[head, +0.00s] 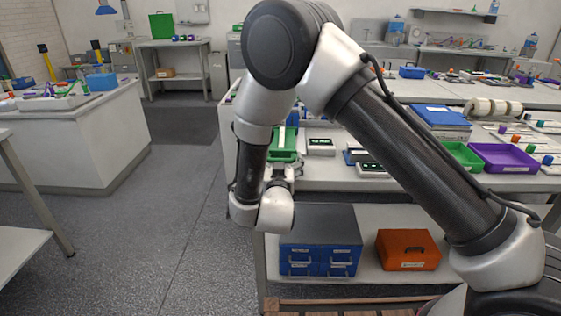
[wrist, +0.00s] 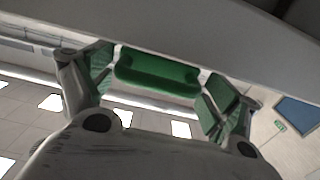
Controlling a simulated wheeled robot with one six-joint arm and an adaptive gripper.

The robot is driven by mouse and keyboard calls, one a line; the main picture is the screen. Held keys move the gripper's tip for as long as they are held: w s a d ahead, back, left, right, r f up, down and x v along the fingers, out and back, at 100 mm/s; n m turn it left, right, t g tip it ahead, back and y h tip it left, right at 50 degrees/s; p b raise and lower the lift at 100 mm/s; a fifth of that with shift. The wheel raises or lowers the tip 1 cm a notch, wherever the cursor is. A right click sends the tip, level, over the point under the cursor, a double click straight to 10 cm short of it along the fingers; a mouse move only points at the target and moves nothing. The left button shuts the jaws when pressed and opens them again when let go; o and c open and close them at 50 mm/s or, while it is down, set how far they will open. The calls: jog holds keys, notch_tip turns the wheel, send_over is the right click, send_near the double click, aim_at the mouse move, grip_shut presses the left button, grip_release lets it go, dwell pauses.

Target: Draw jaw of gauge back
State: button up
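My gripper (wrist: 163,82) is open in the wrist view, with green pads on both fingers. A green piece with a rounded, trough-like shape (wrist: 157,74) lies between the fingers, close to both pads; I cannot tell whether they touch it. I cannot tell for sure whether it is the gauge's jaw. In the head view, a green item with a pale strip (head: 282,143) is at the bench's left end, just beyond my wrist. My arm hides part of it and most of the gripper there.
The white bench (head: 330,181) holds small devices with dark displays (head: 320,147), a blue box (head: 440,116), a green tray (head: 463,156) and a purple tray (head: 504,158). Blue drawers (head: 320,224) and an orange case (head: 408,250) sit on its lower shelf.

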jog(key=c, duration=0.9)
jog(key=s, duration=0.3)
jog(key=shift+s, duration=0.2)
jog(key=shift+f, duration=0.1)
